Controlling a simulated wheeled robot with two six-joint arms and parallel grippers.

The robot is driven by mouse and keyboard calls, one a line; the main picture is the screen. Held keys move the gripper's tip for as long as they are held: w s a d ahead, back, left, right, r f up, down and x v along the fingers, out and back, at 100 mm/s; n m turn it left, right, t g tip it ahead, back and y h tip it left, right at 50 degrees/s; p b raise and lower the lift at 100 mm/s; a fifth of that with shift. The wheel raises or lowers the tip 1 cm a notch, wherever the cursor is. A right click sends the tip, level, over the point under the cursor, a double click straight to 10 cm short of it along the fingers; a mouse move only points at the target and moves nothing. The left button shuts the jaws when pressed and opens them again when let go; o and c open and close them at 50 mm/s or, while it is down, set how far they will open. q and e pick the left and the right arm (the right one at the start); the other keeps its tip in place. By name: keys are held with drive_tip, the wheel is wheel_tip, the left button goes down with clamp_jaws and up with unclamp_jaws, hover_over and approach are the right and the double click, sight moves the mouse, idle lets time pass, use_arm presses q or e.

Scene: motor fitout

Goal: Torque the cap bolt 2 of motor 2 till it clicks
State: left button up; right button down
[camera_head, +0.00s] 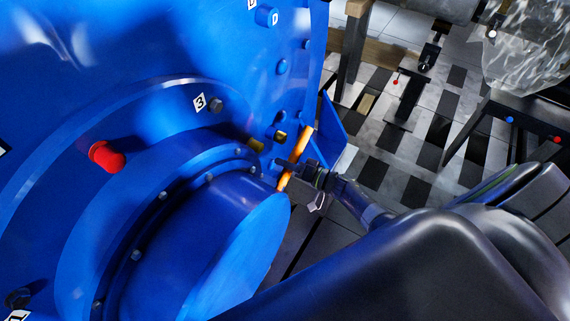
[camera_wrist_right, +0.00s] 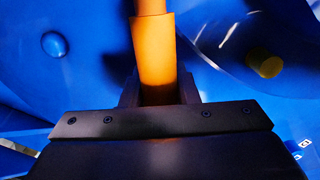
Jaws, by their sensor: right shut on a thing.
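The large blue motor (camera_head: 200,50) fills the left of the head view, with a round end cap (camera_head: 215,225) ringed by small bolts. A bolt (camera_head: 216,105) beside a label reading 3 sits on its face, and another bolt (camera_head: 18,298) sits near a label reading 1. I cannot make out a bolt labelled 2. My right gripper (camera_head: 294,172) is shut on an orange-handled tool (camera_head: 302,145) at the right side of the cap. The orange handle (camera_wrist_right: 157,55) stands between the jaws in the right wrist view. The tool's working end is not visible. My left gripper is out of view.
A red plug (camera_head: 107,156) sticks out of the motor's face. A yellow plug (camera_wrist_right: 264,63) and a round blue bolt head (camera_wrist_right: 55,44) lie ahead of my right gripper. A dark-legged table (camera_head: 520,110) stands at the right, with tiled floor (camera_head: 385,160) between.

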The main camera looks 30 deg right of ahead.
drive_tip(key=shift+r, duration=0.15)
drive_tip(key=shift+s+a+r+n+p, duration=0.15)
drive_tip(key=shift+a+r+n+p, duration=0.2)
drive_tip(key=shift+r+p, duration=0.55)
drive_tip(key=shift+s+a+r+n+p, duration=0.45)
drive_tip(key=shift+a+r+n+p, duration=0.35)
drive_tip(key=shift+p, duration=0.7)
drive_tip(key=shift+s+a+r+n+p, duration=0.45)
drive_tip(key=shift+a+r+n+p, duration=0.3)
drive_tip(key=shift+p, duration=0.25)
drive_tip(key=shift+s+a+r+n+h+p, duration=0.15)
drive_tip(key=shift+s+a+r+n+p, duration=0.25)
drive_tip(key=shift+a+r+n+p, duration=0.15)
drive_tip(key=shift+s+a+r+n+h+p, duration=0.15)
drive_tip(key=shift+s+a+r+n+p, duration=0.25)
drive_tip(key=shift+a+p, duration=0.25)
drive_tip(key=shift+w+d+f, duration=0.15)
drive_tip(key=shift+w+f, duration=0.05)
drive_tip(key=shift+f, duration=0.05)
